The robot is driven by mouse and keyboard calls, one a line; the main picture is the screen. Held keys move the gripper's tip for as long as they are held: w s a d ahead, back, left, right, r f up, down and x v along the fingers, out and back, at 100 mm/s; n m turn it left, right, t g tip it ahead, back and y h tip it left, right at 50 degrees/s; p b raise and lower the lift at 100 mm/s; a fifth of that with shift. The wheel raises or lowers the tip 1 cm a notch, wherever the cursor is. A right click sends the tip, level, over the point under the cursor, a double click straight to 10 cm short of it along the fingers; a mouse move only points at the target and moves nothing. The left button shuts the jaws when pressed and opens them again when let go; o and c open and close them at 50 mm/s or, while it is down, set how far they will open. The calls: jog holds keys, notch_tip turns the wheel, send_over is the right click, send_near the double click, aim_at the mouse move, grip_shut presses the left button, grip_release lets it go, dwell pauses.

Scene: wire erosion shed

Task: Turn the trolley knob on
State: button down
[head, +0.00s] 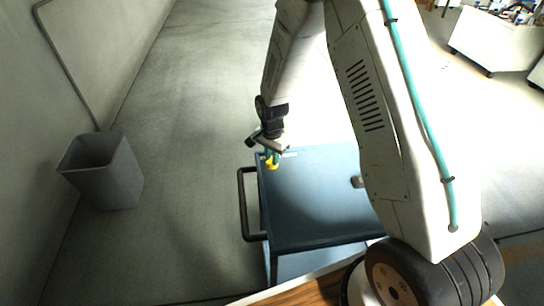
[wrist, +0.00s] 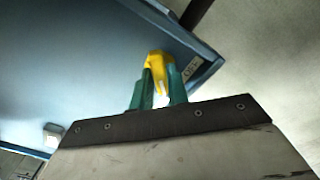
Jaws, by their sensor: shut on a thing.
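The trolley (head: 315,205) is blue with a dark push handle on its left side. A yellow knob (head: 272,165) sits at the far left corner of its top. In the wrist view the yellow knob (wrist: 156,66) shows between the green fingers of my gripper (wrist: 157,88). My gripper (head: 272,155) is shut on the knob, with the fingers on either side of it. A small pale label (wrist: 192,68) with dark lettering is beside the knob; I cannot read it surely. The underside of the knob is hidden by the fingers.
A grey bin (head: 102,172) stands by the left wall. The dark handle (head: 246,205) sticks out from the trolley. A small dark object (head: 357,182) is on the trolley's right part. White wheeled units stand at the upper right.

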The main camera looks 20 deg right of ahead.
jog(key=c, duration=1.4)
grip_release()
jog(key=shift+o, duration=0.2)
notch_tip(320, 180, up, 8)
jog(key=shift+f, duration=0.1)
